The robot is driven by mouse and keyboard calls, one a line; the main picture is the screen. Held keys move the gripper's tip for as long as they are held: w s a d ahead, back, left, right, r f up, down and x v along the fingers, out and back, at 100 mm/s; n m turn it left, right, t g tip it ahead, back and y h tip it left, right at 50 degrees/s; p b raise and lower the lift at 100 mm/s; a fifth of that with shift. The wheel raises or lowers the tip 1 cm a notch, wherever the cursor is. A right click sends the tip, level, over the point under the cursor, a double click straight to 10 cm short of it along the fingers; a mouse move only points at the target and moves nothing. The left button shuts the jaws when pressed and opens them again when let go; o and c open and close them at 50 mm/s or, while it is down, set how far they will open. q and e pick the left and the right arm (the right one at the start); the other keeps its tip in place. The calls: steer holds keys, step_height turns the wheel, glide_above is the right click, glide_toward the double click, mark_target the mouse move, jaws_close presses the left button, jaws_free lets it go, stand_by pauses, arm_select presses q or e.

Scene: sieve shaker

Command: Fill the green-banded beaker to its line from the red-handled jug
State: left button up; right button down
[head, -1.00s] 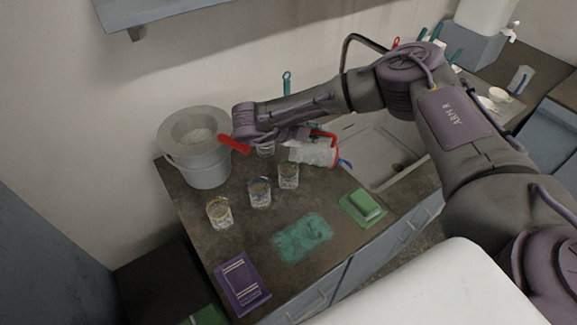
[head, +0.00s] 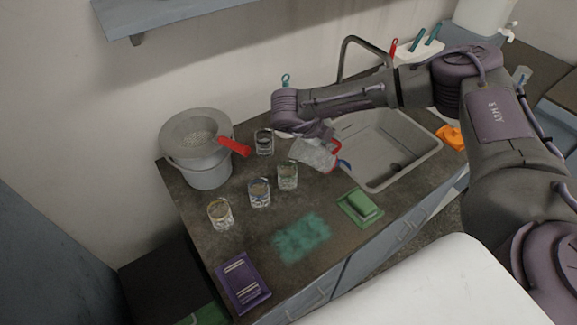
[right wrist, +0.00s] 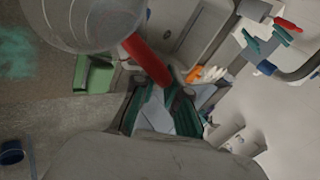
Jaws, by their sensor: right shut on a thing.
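The red-handled jug (head: 312,153) is clear and hangs tilted over the bench near the sink's left edge. My right gripper (head: 322,133) is shut on its red handle (head: 336,150); in the right wrist view the green-padded fingers (right wrist: 162,88) close at the handle (right wrist: 147,60) and the jug (right wrist: 85,18) shows upper left. The green-banded beaker (head: 287,176) stands upright on the bench, just below left of the jug in the head view and apart from it. Its liquid level is too small to tell. My left gripper is not in view.
A blue-banded beaker (head: 260,193), a yellow-banded beaker (head: 220,213) and a dark-banded beaker (head: 264,142) stand nearby. A grey bucket with a red-handled sieve (head: 196,138) is at left. The sink (head: 422,150), green sponge dish (head: 360,208) and purple book (head: 242,283) lie around.

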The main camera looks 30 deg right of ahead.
mark_target(342, 145)
steer(key=shift+d+f+y, duration=0.1)
steer(key=shift+d+y, duration=0.05)
steer(key=shift+y, duration=0.35)
steer(key=shift+s+d+f+y+b, duration=0.1)
steer(key=shift+d+y+b, duration=0.2)
steer(key=shift+y+b, duration=0.1)
steer(key=shift+s+d+f+m+t+y+b, duration=0.2)
steer(key=shift+s+d+t+y+b, duration=0.1)
steer(key=shift+d+y+b, duration=0.25)
steer(key=shift+s+d+f+m+t+y+b, duration=0.1)
steer(key=shift+s+d+m+t+y+b, duration=0.1)
steer(key=shift+d+t+y+b, duration=0.35)
steer(key=shift+s+d+f+m+t+y+b, duration=0.25)
steer(key=shift+d+y+b, duration=0.55)
steer(key=shift+b, duration=0.4)
steer(key=shift+s+d+f+m+t+y+b, duration=0.15)
steer(key=shift+s+d+f+t+y+b, duration=0.15)
steer(key=shift+d+y+b, duration=0.7)
steer(key=shift+s+d+f+m+t+y+b, duration=0.3)
steer(key=shift+y+b, duration=0.4)
steer(key=shift+b, duration=0.7)
steer(key=shift+r, duration=0.1)
